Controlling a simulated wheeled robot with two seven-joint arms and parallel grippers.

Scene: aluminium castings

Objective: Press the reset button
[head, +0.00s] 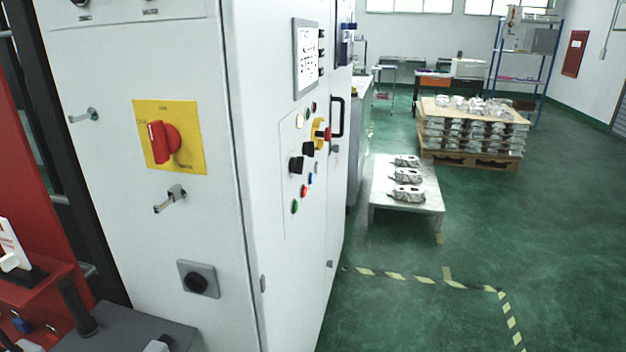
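A control panel (288,222) is on the right-hand face of the white cabinet, seen at a steep angle. It carries a blue button (310,180), a red button (304,191), a green button (294,207), a pale button (299,121) and black knobs (296,164). A red emergency stop (324,134) on a yellow plate sits at its upper right. The labels are too small to read, so I cannot tell which button is the reset. Neither of my grippers is in view.
The white cabinet (110,65) has a red rotary switch (165,141) on yellow, and protruding handles. Red equipment (40,285) stands at lower left. A low table (385,190) with castings and a loaded pallet (470,160) stand beyond. The green floor at right is clear, with striped tape.

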